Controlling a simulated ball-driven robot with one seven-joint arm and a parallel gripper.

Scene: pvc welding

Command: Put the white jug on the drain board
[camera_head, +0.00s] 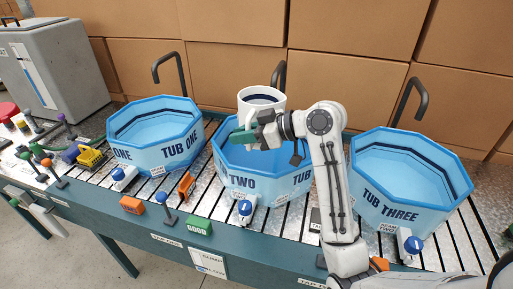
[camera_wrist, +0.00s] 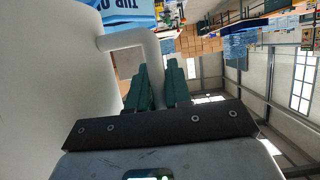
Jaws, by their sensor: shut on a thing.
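The white jug (camera_head: 262,98) is held upright over the TWO tub (camera_head: 238,182), with a dark inside showing at its top. My gripper (camera_head: 245,136) has green fingers and is shut on the jug's handle. In the wrist view the jug's white wall (camera_wrist: 50,90) fills the left side, and its handle (camera_wrist: 152,50) passes between the green fingers (camera_wrist: 158,72). A slatted metal surface (camera_head: 290,225) runs under the tubs; I cannot tell whether it is the drain board. My arm hides part of the surface right of the middle tub.
TUB ONE (camera_head: 165,157) stands left and TUB THREE (camera_head: 395,205) right, both with dark curved spouts behind. Blue-knobbed valves, an orange bracket (camera_head: 185,186) and a green GOOD block (camera_head: 199,226) sit along the front. A grey box (camera_head: 60,75) stands far left. Cardboard boxes (camera_head: 235,45) line the back.

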